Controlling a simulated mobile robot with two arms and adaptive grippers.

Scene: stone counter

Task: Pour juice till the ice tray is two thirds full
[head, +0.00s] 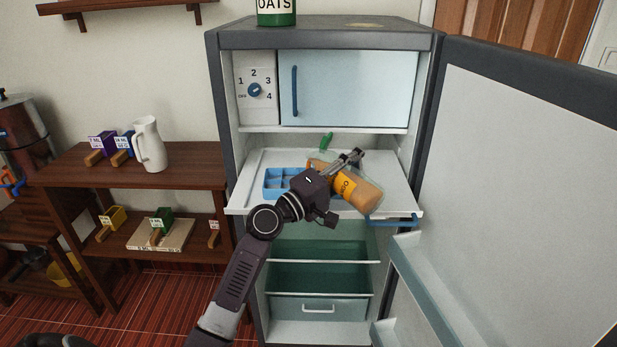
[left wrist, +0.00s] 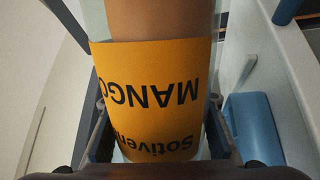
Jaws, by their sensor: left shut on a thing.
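My left gripper (head: 338,178) is shut on a juice bottle (head: 357,189) with an orange label, inside the open fridge. The bottle is tilted, with its base to the lower right and its neck toward the upper left, over the pull-out shelf. In the left wrist view the bottle (left wrist: 152,100) sits between the two fingers, and its label reads "MANGO". The blue ice tray (head: 280,183) lies on the white shelf, left of the bottle. My gripper and the bottle hide its right part. I cannot tell how full it is. My right gripper does not show.
The white shelf (head: 245,196) is pulled out, with a blue handle (head: 393,220) at its front right. A green thing (head: 326,141) shows behind the bottle. The fridge door (head: 530,180) stands open at right. A wooden rack (head: 180,165) with a white pitcher (head: 149,144) stands at left.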

